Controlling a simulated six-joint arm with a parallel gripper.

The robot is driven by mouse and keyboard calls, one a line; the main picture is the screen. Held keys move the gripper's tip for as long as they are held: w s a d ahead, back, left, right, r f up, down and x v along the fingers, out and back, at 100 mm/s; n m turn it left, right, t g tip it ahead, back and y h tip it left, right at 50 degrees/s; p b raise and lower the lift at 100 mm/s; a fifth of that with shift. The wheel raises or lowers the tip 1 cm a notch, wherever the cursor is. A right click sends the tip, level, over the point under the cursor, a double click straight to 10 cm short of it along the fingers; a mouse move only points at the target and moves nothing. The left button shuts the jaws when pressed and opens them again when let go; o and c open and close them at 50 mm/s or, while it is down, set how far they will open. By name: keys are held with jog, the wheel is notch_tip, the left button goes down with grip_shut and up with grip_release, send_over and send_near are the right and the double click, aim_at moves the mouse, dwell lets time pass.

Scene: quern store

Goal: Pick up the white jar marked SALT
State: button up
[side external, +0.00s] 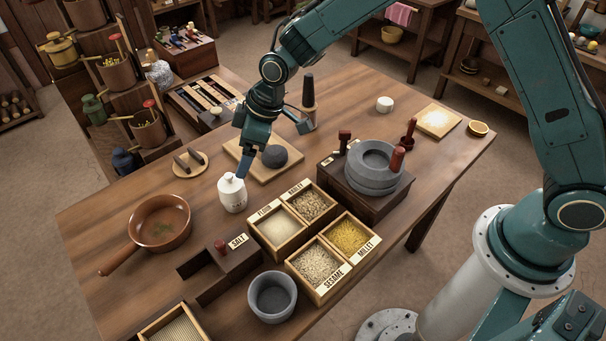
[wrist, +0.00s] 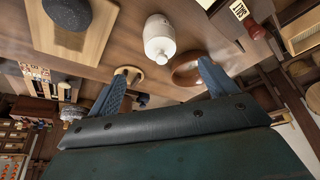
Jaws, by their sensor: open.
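The white lidded jar (side external: 232,194) stands upright on the table left of centre; no marking is readable on it. It also shows in the wrist view (wrist: 160,42), beyond my fingertips and between their lines. In the side view one fingertip appears just above and right of the jar's lid. In the wrist view both fingers (wrist: 162,78) are apart from the jar.
A board (side external: 250,168) with a dark stone (side external: 274,156) lies behind the jar. A brown pan (side external: 160,228) stands left. Labelled grain boxes (side external: 283,255), a grey quern (side external: 372,168) and a grey bowl (side external: 272,300) stand to the right and front. Bare table surrounds the jar's left side.

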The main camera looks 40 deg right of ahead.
aim_at(231, 182)
jog(key=shift+x, duration=3.55)
jog(key=shift+x, duration=2.55)
jog(key=shift+a+r, duration=0.1)
jog(key=shift+c, duration=0.5)
jog(key=shift+w, duration=0.1)
jog(key=c, duration=1.2)
jog(key=shift+r, duration=0.1)
notch_tip(231, 182, up, 20)
jog(key=shift+f, duration=0.1)
